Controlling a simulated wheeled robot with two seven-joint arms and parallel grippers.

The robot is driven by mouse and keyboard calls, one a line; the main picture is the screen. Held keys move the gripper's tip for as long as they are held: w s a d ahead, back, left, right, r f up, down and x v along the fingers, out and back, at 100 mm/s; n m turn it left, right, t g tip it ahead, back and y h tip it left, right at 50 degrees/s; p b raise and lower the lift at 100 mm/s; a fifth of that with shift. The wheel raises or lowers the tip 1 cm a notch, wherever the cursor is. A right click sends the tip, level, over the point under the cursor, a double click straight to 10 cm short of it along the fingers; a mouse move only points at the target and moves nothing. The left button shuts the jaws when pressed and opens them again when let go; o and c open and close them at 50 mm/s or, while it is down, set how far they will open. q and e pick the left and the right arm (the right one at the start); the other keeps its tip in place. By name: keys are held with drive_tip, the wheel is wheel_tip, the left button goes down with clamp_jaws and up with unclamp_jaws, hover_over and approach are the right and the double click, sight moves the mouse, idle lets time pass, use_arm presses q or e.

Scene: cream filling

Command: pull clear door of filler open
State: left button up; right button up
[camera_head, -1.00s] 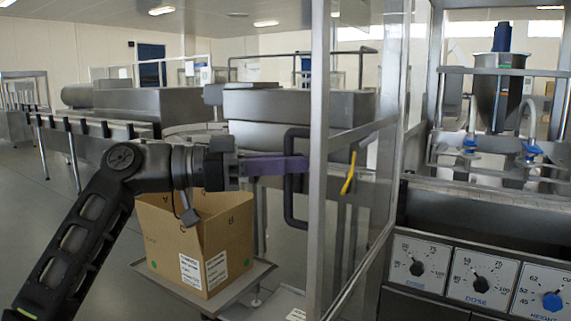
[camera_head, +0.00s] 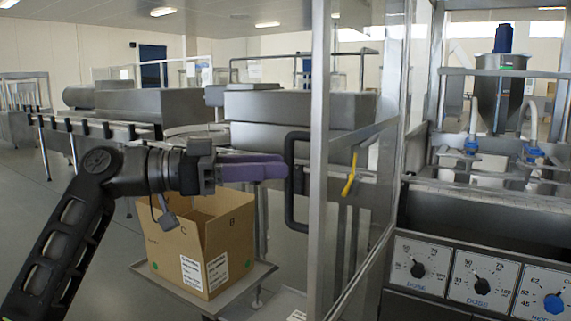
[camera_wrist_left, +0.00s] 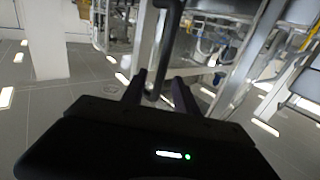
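The filler's clear door (camera_head: 365,185) has a metal frame post (camera_head: 319,150) and stands left of the machine; I cannot tell how far it is swung. Its black U-shaped handle (camera_head: 290,195) sits on the left side of the post. My left gripper (camera_head: 286,168) has purple fingers pointing right, with the tips at the handle's upright bar. In the left wrist view the fingers (camera_wrist_left: 160,88) are apart, and the dark handle (camera_wrist_left: 160,50) shows between and beyond their tips. Contact is not clear. My right gripper is not in view.
An open cardboard box (camera_head: 200,245) sits on a metal stand (camera_head: 262,272) below my left arm. The dial panel (camera_head: 480,278) and the hopper (camera_head: 500,90) are at the right. A yellow latch-like piece (camera_head: 350,175) hangs behind the door panel.

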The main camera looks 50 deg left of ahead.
use_arm(q)
drive_tip(key=v, duration=0.4)
drive_tip(key=shift+s, duration=0.1)
idle(0.5)
